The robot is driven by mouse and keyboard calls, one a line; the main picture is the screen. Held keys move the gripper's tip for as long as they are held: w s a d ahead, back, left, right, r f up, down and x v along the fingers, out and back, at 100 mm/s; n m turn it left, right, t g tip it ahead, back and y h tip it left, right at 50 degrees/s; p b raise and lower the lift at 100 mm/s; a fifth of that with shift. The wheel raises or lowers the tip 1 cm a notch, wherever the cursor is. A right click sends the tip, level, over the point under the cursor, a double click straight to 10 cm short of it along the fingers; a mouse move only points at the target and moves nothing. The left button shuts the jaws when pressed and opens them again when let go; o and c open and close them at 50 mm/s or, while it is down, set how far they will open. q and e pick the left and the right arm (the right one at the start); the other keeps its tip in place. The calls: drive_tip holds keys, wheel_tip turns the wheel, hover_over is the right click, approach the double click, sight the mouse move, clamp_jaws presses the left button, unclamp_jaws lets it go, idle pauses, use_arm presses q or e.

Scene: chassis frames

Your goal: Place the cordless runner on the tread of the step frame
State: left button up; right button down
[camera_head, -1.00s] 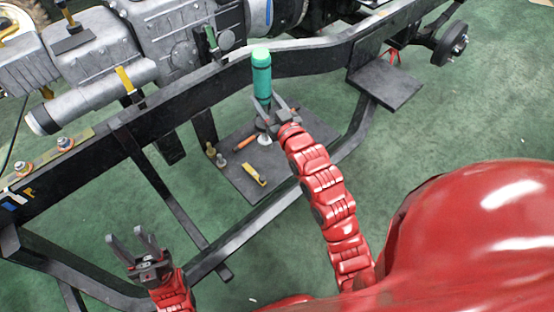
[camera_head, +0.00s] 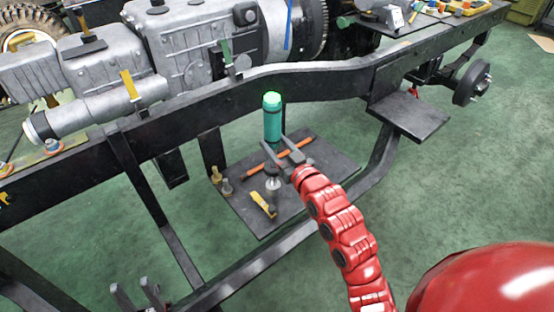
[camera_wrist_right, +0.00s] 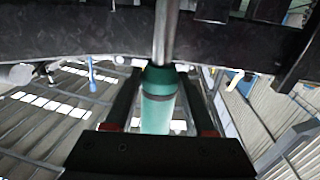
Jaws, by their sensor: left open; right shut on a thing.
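The cordless runner (camera_head: 272,120) is a green cylinder with a dark band, held roughly upright, green end up. My right gripper (camera_head: 274,155) is shut on it below the green body. A grey lower part (camera_head: 272,182) shows under the fingers. In the right wrist view the green body (camera_wrist_right: 157,105) lies between the fingers with a metal shaft (camera_wrist_right: 166,35). A low dark plate (camera_head: 315,165) lies beneath; a black plate (camera_head: 410,113) juts from the rail at right. I cannot tell which is the tread. My left gripper (camera_head: 137,293) is open and empty at lower left.
An orange-handled tool (camera_head: 282,150), a yellow tool (camera_head: 263,204) and small brass parts (camera_head: 222,182) lie on the low plate. The black chassis rail (camera_head: 330,83) runs behind the runner. A lower bar (camera_head: 245,265) passes in front.

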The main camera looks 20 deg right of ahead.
sight(276, 169)
drive_tip(key=shift+f+b, duration=0.6)
drive_tip(key=shift+f, duration=1.2)
drive_tip(key=shift+f, duration=0.1)
drive_tip(key=shift+c, duration=1.2)
unclamp_jaws()
drive_tip(key=shift+f, duration=0.1)
